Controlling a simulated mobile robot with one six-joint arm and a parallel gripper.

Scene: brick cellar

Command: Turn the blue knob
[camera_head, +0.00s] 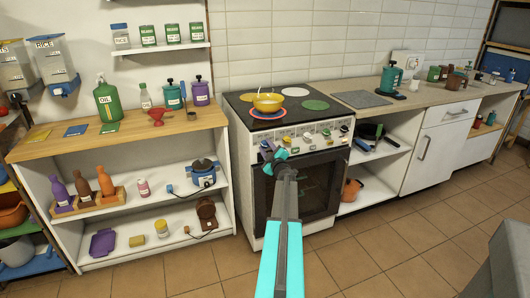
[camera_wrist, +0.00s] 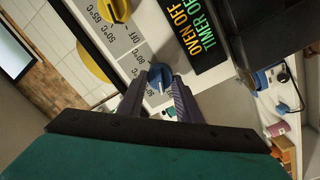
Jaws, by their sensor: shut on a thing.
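The stove (camera_head: 236,150) stands in the middle of the head view, with a row of small knobs on its front panel. The blue knob (camera_wrist: 159,74) shows in the wrist view on the white panel, with a light pointer line and temperature marks around it. My gripper (camera_wrist: 159,88) has its two dark fingers on either side of the blue knob and is shut on it. In the head view my gripper (camera_head: 273,153) is at the left end of the knob row, and it largely hides the blue knob there.
A yellow knob (camera_wrist: 116,8) and a dark display (camera_wrist: 190,30) reading oven off and timer off are close by. A wooden-topped shelf unit (camera_head: 60,148) stands left, a counter (camera_head: 432,99) right. Tiled floor (camera_head: 400,245) is clear in front.

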